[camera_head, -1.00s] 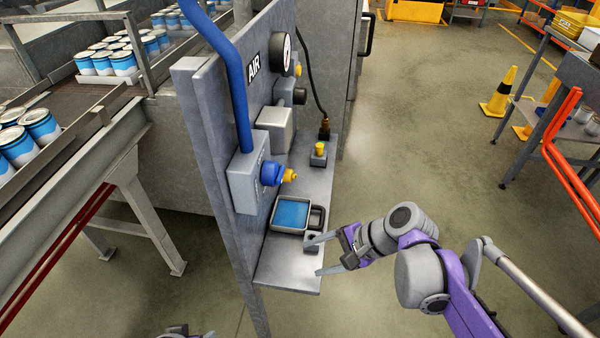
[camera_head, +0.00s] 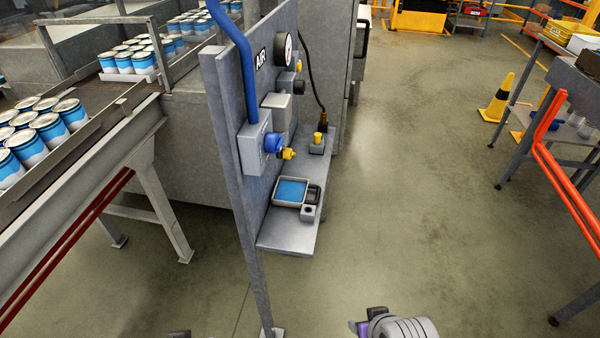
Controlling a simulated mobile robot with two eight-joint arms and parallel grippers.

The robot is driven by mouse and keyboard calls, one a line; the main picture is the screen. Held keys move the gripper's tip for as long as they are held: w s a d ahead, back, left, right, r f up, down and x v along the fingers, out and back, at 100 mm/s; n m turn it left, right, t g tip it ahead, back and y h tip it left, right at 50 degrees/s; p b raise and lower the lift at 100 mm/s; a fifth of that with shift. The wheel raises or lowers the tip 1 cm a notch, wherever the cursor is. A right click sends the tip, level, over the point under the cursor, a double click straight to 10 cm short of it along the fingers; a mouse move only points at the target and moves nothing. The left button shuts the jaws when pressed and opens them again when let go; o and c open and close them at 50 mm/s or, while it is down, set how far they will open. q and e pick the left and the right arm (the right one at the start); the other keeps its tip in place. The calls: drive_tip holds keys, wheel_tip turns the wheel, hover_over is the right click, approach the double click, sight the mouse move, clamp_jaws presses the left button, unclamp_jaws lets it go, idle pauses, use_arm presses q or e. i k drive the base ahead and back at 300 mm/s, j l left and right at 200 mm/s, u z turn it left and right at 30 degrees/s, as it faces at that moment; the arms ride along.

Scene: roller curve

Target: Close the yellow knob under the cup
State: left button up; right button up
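A square grey cup (camera_head: 276,199) with a dark handle and blue contents sits on the small metal shelf (camera_head: 285,238). Above it, a yellow knob (camera_head: 288,154) sticks out from a blue fitting (camera_head: 273,144) on a grey wall box. Another yellow knob (camera_head: 317,137) tops a small block farther back on the shelf.
The upright grey panel (camera_head: 232,130) carries a blue hose (camera_head: 240,50), an AIR label and a gauge (camera_head: 283,46). A conveyor (camera_head: 90,170) with cans stands left. An orange-railed table (camera_head: 570,180) stands right. The floor between is clear.

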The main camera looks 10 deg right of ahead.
sight(288, 152)
drive_tip(key=k+u, duration=0.3)
drive_tip(key=k+j+u, duration=0.25)
drive_tip(key=k, duration=0.25)
drive_tip(key=l+u, duration=0.1)
drive_tip(key=u, duration=3.35)
drive_tip(key=k+l+u, duration=0.1)
drive_tip(key=k+l, duration=0.2)
drive_tip(key=k, duration=0.15)
drive_tip(key=k+l+u, duration=0.1)
drive_tip(key=k+l, duration=0.15)
drive_tip(key=k, duration=0.15)
drive_tip(key=k+l, duration=0.25)
drive_tip(key=k, duration=0.25)
drive_tip(key=k+l, duration=0.25)
drive_tip(key=k, duration=0.2)
drive_tip(key=k+l, duration=0.25)
drive_tip(key=k, duration=0.25)
drive_tip(key=k+l, duration=0.2)
drive_tip(key=k, duration=0.25)
